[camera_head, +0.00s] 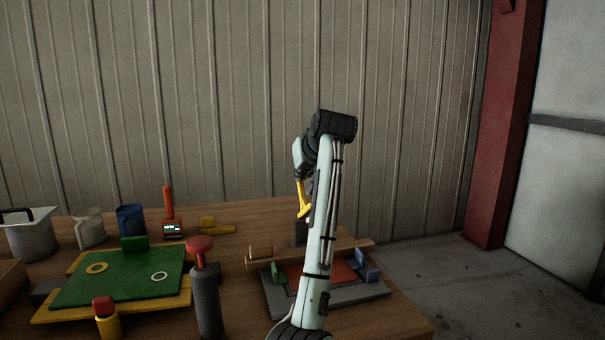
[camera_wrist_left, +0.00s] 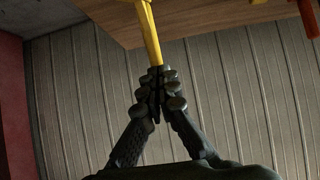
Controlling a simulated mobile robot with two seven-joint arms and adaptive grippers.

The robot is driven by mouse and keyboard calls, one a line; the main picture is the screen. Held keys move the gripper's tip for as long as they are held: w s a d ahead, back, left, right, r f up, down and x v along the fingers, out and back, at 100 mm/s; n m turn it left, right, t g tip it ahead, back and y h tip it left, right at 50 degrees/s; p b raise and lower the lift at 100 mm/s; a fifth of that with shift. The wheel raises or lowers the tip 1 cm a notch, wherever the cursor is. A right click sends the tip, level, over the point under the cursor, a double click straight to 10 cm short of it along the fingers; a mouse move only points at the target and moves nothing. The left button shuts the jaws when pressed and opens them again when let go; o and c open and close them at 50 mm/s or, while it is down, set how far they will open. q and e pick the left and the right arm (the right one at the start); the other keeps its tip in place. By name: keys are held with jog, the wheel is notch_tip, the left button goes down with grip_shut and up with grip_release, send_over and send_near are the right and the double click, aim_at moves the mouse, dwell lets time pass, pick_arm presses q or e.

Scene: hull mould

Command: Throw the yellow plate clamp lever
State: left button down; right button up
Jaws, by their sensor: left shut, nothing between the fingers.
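The yellow lever (camera_head: 302,197) stands steeply above a dark post (camera_head: 299,233) at the back of the fixture at the right end of the table. In the left wrist view the lever (camera_wrist_left: 150,35) runs down from the top edge to my fingertips. My left gripper (camera_wrist_left: 157,75) is shut, with its fingertips at the lever's free end and nothing held between them. Whether they touch the lever I cannot tell. In the head view my own arm hides most of this gripper and part of the fixture. My right gripper is not in view.
The grey fixture base (camera_head: 375,294) carries a red-orange plate (camera_head: 343,272) and a blue block (camera_head: 367,266). To the left are a green board (camera_head: 125,272), a red-topped grey post (camera_head: 206,300), a blue mug (camera_head: 131,220) and a metal pot (camera_head: 30,236). A corrugated wall (camera_head: 220,100) stands behind.

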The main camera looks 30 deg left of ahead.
pick_arm(q)
jog(key=shift+w+a+r, duration=0.1)
jog(key=shift+w+a, duration=0.15)
jog(key=shift+a, duration=0.1)
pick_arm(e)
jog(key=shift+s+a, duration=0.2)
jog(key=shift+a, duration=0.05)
pick_arm(q)
jog(key=shift+w+a, duration=0.45)
jog(key=w+a+f+g+h, duration=0.1)
jog(key=w+a, duration=0.3)
jog(key=shift+a+f, duration=0.4)
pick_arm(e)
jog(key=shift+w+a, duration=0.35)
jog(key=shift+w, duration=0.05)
